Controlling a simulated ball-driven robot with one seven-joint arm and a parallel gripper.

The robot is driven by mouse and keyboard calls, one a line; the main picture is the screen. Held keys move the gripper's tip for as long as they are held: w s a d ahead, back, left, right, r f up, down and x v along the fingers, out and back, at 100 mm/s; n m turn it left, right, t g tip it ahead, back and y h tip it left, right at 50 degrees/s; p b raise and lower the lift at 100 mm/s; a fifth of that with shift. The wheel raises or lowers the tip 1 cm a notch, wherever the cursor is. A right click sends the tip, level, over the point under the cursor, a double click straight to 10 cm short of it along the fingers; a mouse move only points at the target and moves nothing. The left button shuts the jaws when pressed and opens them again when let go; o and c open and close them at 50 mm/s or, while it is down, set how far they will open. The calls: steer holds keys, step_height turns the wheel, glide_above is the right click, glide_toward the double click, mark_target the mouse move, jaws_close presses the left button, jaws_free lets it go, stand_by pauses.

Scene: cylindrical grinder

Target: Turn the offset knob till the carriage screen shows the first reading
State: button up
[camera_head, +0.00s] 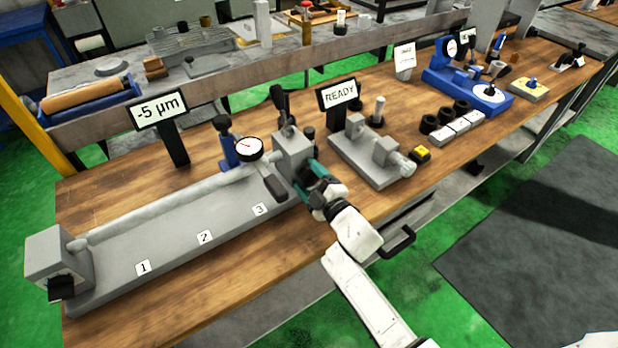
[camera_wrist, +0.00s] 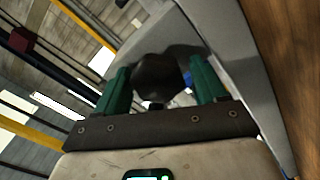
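The screen (camera_head: 159,110) behind the long grey bed (camera_head: 110,282) reads "-5 µm". A round dial gauge (camera_head: 249,148) on a blue post stands at the bed's back edge. My gripper (camera_head: 309,178), with green fingers, is at the grey block (camera_head: 291,151) at the bed's right end. In the wrist view a dark round knob (camera_wrist: 158,76) sits between the two fingers of my gripper (camera_wrist: 160,88). The fingers are apart, with a gap beside the knob on the right. The knob is hidden behind my gripper in the head view. I cannot tell whether this is the offset knob.
Tags 1 (camera_head: 143,268), 2 (camera_head: 205,237) and 3 (camera_head: 260,209) lie along the bed. A second screen (camera_head: 338,94) reads "READY" behind a grey fixture (camera_head: 365,160). A black handle (camera_head: 397,243) juts from the bench front.

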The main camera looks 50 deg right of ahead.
steer(key=shift+o, duration=0.4)
steer(key=shift+s, duration=0.1)
steer(key=shift+s+a, duration=0.1)
steer(key=shift+s, duration=0.15)
steer(key=b+v, duration=0.2)
steer(key=v, duration=0.8)
steer(key=shift+r, duration=0.1)
